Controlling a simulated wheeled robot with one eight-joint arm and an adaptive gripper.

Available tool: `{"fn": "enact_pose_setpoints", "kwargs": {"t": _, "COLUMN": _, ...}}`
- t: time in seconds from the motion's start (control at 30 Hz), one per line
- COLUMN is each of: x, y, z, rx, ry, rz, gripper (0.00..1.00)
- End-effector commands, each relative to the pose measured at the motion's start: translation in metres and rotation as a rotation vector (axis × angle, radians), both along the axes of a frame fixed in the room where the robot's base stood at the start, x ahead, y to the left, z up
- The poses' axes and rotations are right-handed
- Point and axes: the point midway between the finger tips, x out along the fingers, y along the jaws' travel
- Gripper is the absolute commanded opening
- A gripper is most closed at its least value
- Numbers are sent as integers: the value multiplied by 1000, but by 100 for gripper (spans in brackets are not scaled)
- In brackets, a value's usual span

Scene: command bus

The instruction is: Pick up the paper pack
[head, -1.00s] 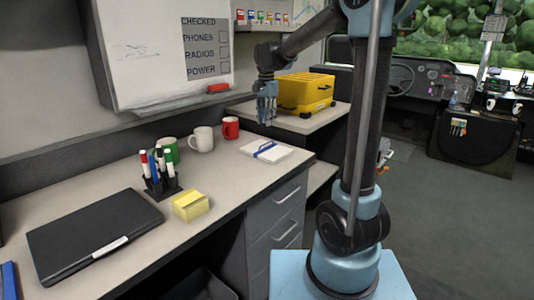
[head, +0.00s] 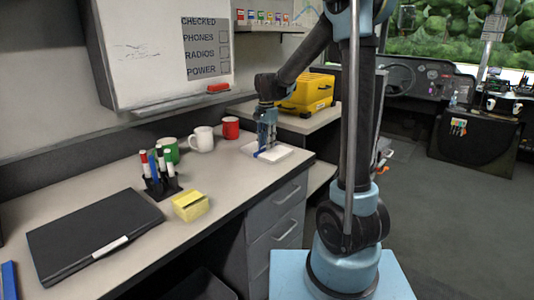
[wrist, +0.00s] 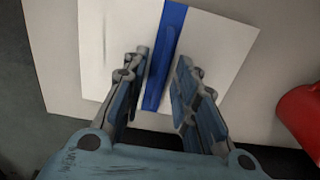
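The paper pack (head: 282,153) is a flat white stack with a blue band around it. It lies on the desk near the far right corner, beyond the drawers. In the wrist view the paper pack (wrist: 218,48) fills the upper middle, with the band running between the fingers. My gripper (head: 266,149) points down over the pack and partly hides it in the head view. In the wrist view my gripper (wrist: 164,56) is open, with one finger on each side of the blue band. I cannot tell whether the fingertips touch the paper.
A red mug (head: 231,128), a white mug (head: 201,139) and a green mug (head: 170,152) stand left of the pack. The red mug also shows in the wrist view (wrist: 303,113). A yellow case (head: 308,92) sits behind. Yellow notes (head: 190,206) and a laptop (head: 92,235) are nearer.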

Motion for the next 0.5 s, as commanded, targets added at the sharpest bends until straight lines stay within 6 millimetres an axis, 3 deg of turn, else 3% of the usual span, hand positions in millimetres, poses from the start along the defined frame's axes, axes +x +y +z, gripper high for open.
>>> {"fn": "enact_pose_setpoints", "kwargs": {"t": 0.23, "x": 0, "y": 0, "z": -1, "rx": 0, "ry": 0, "rz": 0, "gripper": 27}}
{"fn": "enact_pose_setpoints", "kwargs": {"t": 0.37, "x": 0, "y": 0, "z": -1, "rx": 0, "ry": 0, "rz": 0, "gripper": 0}}
{"fn": "enact_pose_setpoints", "kwargs": {"t": 0.5, "x": 0, "y": 0, "z": -1, "rx": 0, "ry": 0, "rz": 0, "gripper": 0}}
